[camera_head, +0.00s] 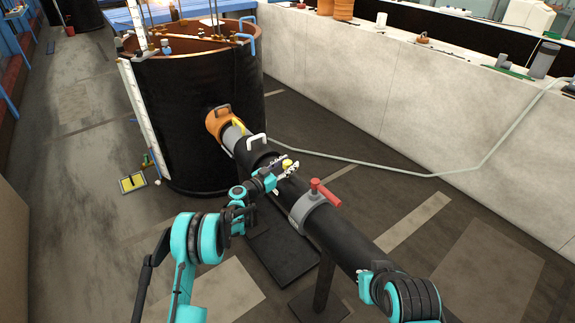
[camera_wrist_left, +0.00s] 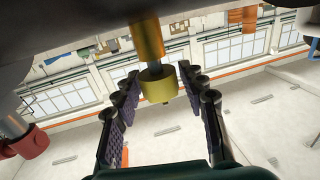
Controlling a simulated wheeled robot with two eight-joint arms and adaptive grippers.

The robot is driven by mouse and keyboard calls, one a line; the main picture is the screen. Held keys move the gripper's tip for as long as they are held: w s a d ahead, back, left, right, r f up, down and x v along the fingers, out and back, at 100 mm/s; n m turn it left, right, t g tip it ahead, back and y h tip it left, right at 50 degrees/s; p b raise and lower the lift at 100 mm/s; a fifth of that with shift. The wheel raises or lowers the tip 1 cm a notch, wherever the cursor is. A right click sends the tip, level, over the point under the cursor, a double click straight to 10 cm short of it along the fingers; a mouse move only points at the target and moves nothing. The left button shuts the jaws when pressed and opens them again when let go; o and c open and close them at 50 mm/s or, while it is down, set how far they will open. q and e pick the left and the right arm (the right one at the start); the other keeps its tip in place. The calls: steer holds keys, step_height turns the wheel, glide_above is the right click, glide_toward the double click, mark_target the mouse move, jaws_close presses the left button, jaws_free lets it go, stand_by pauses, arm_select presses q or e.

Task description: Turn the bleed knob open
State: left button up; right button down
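The bleed knob is a small yellow cylinder (camera_head: 287,163) at the black pipe (camera_head: 345,240). In the left wrist view the knob (camera_wrist_left: 157,86) sits at the end of a brass stem. My left gripper (camera_head: 281,170) is at the knob, with one finger on each side of it. In the left wrist view the fingers of the left gripper (camera_wrist_left: 158,92) are spread, and narrow gaps seem to show beside the knob.
A red lever (camera_head: 324,192) on a grey collar (camera_head: 306,208) stands beside the left gripper. The pipe joins a large black tank (camera_head: 180,110) through an orange fitting (camera_head: 218,122). A white handle (camera_head: 257,141) is nearby. A pale wall (camera_head: 400,95) runs along the right.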

arm_select(q)
steer(key=c, duration=0.6)
steer(key=shift+c, duration=0.2)
steer(key=shift+n+t+y, duration=0.3)
steer(key=n+t+y, duration=0.1)
steer(key=y, duration=0.1)
steer(key=n+t+y, duration=0.1)
steer(key=n+y, duration=0.1)
steer(key=shift+d+t+y, duration=0.15)
steer(key=shift+t+y, duration=0.15)
steer(key=shift+t, duration=0.1)
steer(key=shift+n+t+y, duration=0.7)
steer(key=shift+n+y, duration=1.8)
steer(key=shift+y, duration=1)
steer(key=shift+n+y, duration=0.9)
steer(key=shift+y, duration=0.5)
steer(key=shift+a, duration=0.2)
